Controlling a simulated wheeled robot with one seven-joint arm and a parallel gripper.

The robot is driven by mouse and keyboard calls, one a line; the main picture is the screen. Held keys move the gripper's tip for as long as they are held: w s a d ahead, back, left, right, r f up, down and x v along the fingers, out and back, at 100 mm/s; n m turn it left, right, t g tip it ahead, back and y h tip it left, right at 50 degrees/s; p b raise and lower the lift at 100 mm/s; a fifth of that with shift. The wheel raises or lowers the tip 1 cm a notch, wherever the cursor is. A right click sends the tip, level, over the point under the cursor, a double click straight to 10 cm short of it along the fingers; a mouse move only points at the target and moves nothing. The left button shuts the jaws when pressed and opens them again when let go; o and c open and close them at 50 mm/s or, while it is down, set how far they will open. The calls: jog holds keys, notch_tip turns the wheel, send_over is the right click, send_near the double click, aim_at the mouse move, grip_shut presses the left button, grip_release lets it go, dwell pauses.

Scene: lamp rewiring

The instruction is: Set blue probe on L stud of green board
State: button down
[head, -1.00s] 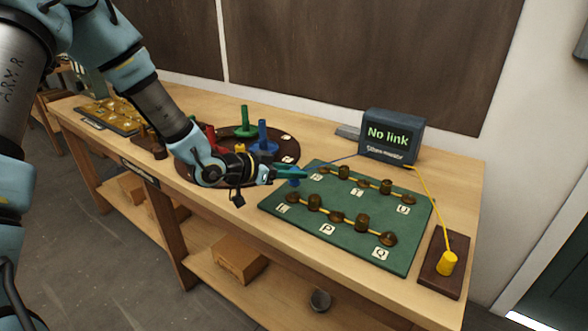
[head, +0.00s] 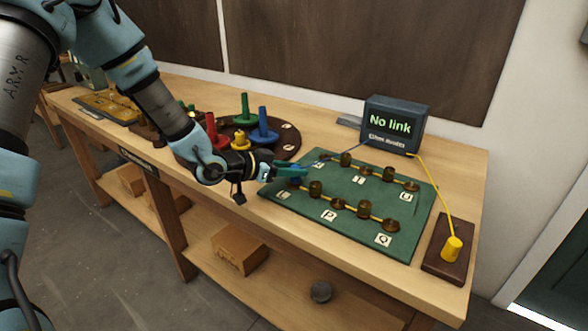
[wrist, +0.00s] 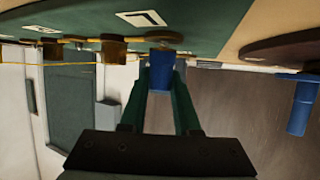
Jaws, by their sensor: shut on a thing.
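The green board (head: 372,216) lies on the bench with brass studs joined by yellow strips and small white letter labels. My gripper (head: 292,174) is over the board's left end in the head view. In the wrist view, my gripper (wrist: 160,88) has its green fingers shut on the blue probe (wrist: 161,73). The probe is upright, its tip at or very near a stud beside a white label (wrist: 141,18) that reads as an upside-down L. I cannot tell whether they touch. In the head view the fingers mostly hide the probe and that stud.
A monitor (head: 393,125) behind the board reads "No link". A yellow probe (head: 452,249) stands on a brown block (head: 434,264) at right, wired to the monitor. A round brown tray (head: 285,146) with red, green, blue and yellow pegs lies left, close to my arm.

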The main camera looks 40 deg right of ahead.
jog(key=shift+f, duration=0.4)
jog(key=c, duration=0.6)
grip_release()
jog(key=shift+o, duration=0.2)
jog(key=b+v, duration=0.2)
jog(key=v, duration=0.8)
jog(key=shift+a+r+b, duration=0.15)
jog(key=shift+a+b, duration=0.15)
jog(key=shift+a, duration=0.05)
jog(key=shift+w, duration=0.1)
jog(key=w+a+f+n+t+y, duration=0.1)
jog(key=w+a+n+t+y, duration=0.35)
jog(key=a, duration=0.65)
jog(key=w+a+f+n+t+y, duration=0.1)
jog(key=w+a+n+t+y, duration=0.1)
jog(key=w+a+n+y, duration=0.55)
jog(key=s+a+r+n+g, duration=0.1)
jog(key=s+a+n, duration=0.1)
jog(key=a, duration=0.5)
jog(key=s+a+r+n+g, duration=0.1)
jog(key=s+a+n, duration=0.1)
jog(key=s+a, duration=0.2)
jog(key=s+a+r+n+g+y, duration=0.1)
jog(key=s+a+n, duration=0.1)
jog(key=a, duration=0.7)
jog(key=shift+s+a, duration=0.35)
jog(key=shift+s, duration=0.4)
